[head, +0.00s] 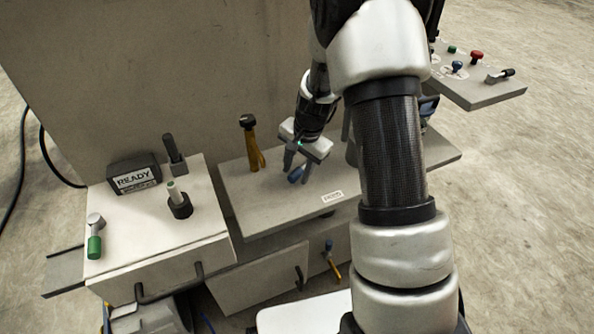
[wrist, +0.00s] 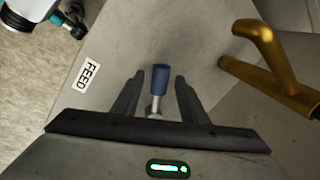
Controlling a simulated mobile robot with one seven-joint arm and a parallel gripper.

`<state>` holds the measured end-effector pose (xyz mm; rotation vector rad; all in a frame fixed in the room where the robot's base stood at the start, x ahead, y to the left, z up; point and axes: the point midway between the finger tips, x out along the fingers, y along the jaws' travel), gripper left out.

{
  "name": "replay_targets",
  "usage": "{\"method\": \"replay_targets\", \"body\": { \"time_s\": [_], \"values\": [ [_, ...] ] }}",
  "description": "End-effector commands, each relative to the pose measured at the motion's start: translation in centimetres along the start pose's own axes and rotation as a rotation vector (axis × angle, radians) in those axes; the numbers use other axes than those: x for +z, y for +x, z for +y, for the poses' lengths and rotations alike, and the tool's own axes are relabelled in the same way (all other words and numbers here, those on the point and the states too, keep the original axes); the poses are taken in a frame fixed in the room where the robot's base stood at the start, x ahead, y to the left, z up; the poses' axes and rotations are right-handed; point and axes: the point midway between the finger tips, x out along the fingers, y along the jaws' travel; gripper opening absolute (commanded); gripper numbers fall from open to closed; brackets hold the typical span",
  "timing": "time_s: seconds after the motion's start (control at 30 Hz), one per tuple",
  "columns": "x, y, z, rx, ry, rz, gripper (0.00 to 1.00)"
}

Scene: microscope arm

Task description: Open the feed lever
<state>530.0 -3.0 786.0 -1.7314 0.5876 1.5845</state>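The feed lever has a blue knob (wrist: 161,78) on a short metal stem. In the wrist view it stands between the two dark fingers of my gripper (wrist: 158,95), with gaps visible on both sides. A white FEED label (wrist: 87,76) lies on the grey panel beside it. In the head view the blue knob (head: 295,175) shows between the fingertips of my gripper (head: 298,172), above the middle panel. My gripper is open around the knob and I see no contact.
A yellow-brown handle (head: 253,145) stands left of the gripper and shows large at right in the wrist view (wrist: 265,62). A READY box (head: 134,176) and several levers stand on the left cabinet (head: 150,235). A side panel (head: 490,92) with coloured knobs is at upper right.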

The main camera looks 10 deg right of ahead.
Motion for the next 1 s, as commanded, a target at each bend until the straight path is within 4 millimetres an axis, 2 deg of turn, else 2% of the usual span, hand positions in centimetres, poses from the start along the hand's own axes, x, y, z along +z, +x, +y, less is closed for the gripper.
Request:
{"method": "replay_targets", "body": {
  "time_s": [0.23, 0.47, 0.77, 1.0],
  "values": [
    [-0.02, 0.04, -0.01, -0.001, 0.0, 0.0, 0.39],
    [-0.02, 0.02, 0.0, 0.0, 0.001, 0.001, 0.01],
    [-0.04, 0.02, 0.08, -0.001, -0.008, -0.001, 0.0],
    [-0.2, -0.06, 0.77, -0.002, -0.089, -0.017, 0.0]
  ]
}}
